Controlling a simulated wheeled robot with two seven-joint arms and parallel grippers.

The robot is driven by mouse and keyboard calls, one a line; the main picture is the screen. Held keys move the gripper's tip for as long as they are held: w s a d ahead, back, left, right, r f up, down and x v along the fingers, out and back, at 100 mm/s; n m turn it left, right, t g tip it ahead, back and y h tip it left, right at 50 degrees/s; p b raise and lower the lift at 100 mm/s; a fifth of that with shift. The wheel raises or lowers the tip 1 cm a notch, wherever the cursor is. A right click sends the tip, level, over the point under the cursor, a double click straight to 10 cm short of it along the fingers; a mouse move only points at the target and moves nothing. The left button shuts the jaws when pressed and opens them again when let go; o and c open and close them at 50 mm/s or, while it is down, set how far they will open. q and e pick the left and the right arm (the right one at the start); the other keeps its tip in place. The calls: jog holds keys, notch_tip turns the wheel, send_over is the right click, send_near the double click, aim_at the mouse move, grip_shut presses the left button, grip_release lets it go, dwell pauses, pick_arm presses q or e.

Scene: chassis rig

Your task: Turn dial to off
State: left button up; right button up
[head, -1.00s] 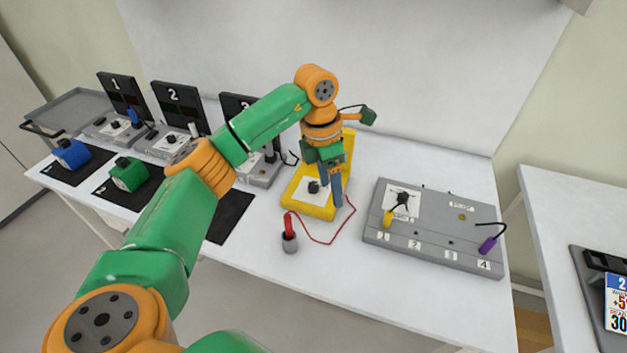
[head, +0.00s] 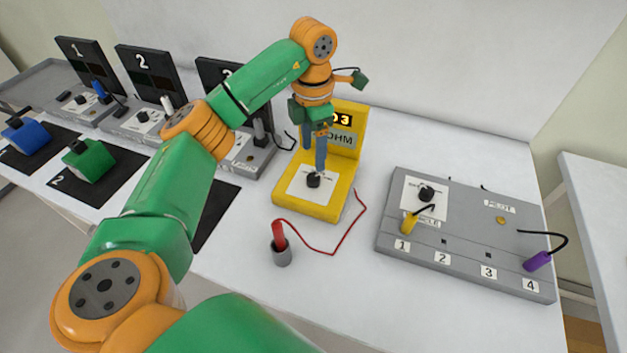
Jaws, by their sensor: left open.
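A yellow meter (head: 322,208) stands mid-table with a lit display and an "OHM" label. Its black dial (head: 313,180) sits on a white plate on the sloping front. My left gripper (head: 314,168) is open, fingers pointing down, just above and behind the dial; I cannot tell whether a finger touches it. The dial's markings are too small to read. Another black dial (head: 426,193) is on the grey panel (head: 465,235) at right. My right gripper is not in view.
A red probe (head: 279,235) stands in a grey holder (head: 282,255), its red wire running to the meter. The grey panel holds a yellow plug (head: 409,223) and a purple plug (head: 538,261). Numbered stations with black boards, a green block (head: 89,160) and a blue block (head: 26,136) are at left.

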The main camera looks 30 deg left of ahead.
aim_at(313, 177)
pick_arm(q)
notch_tip(313, 177, down, 8)
jog(key=shift+r+p, duration=0.2)
jog(key=shift+p, duration=0.65)
jog(key=shift+w+a+f, duration=0.1)
jog(key=shift+w+f, duration=0.05)
jog(key=shift+f, duration=0.05)
grip_shut()
